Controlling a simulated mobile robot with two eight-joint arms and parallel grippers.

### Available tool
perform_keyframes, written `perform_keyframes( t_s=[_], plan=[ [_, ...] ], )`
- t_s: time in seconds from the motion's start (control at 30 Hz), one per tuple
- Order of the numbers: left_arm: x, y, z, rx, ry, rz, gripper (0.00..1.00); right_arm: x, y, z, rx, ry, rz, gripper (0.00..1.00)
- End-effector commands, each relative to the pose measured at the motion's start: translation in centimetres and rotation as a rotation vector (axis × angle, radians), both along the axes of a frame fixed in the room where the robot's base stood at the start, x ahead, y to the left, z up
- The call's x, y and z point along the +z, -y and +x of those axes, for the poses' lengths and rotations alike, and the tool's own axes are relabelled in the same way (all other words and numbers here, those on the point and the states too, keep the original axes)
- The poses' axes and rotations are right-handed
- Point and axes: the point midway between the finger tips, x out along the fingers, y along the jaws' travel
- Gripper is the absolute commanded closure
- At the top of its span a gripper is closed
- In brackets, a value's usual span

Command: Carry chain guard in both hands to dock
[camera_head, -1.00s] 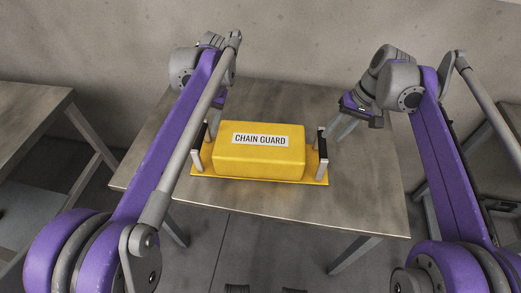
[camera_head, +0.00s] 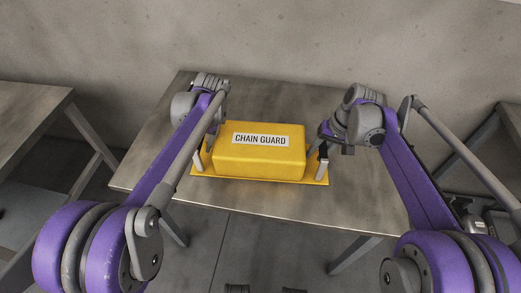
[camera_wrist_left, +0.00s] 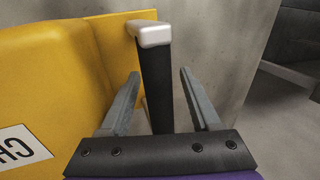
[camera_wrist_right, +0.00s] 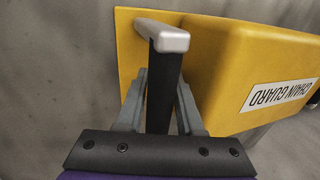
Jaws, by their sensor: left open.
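The yellow chain guard (camera_head: 258,160) sits flat on the grey metal table, its label facing me. It has an upright handle at each end. In the left wrist view the left handle (camera_wrist_left: 155,80) stands between the spread fingers of my left gripper (camera_wrist_left: 160,95), with gaps on both sides. In the right wrist view the right handle (camera_wrist_right: 163,85) is between the fingers of my right gripper (camera_wrist_right: 163,100). Those fingers are closer together and appear to lie against its sides. In the head view the left gripper is partly hidden behind my arm.
The table (camera_head: 300,215) is bare around the guard. Another grey table (camera_head: 30,125) stands at the left, and a grey frame (camera_head: 490,130) stands at the right. A plain wall is behind.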

Motion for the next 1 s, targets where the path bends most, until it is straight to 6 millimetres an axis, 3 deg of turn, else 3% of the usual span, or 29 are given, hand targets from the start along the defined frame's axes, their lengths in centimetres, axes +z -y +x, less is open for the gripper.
perform_keyframes(
  t_s=[0.07,0.27,0.4,0.43,1.0],
  plan=[
    [0.01,0.0,0.0,0.0,0.0,0.0,0.36,0.02,0.01,0.0,0.0,0.0,0.0,0.64],
    [0.02,0.01,0.0,0.0,0.0,0.0,0.72,0.04,0.01,0.0,0.0,0.0,0.0,1.0],
    [0.03,0.01,0.0,0.0,0.0,0.0,0.98,0.05,0.02,-0.01,0.0,0.0,0.0,1.0],
    [0.03,0.01,0.0,0.0,0.0,0.0,1.0,0.05,0.02,-0.01,0.0,0.0,0.0,1.0],
    [0.05,0.01,0.01,0.0,0.0,0.0,1.0,0.08,0.02,0.0,0.0,0.0,0.0,1.0]
  ],
)
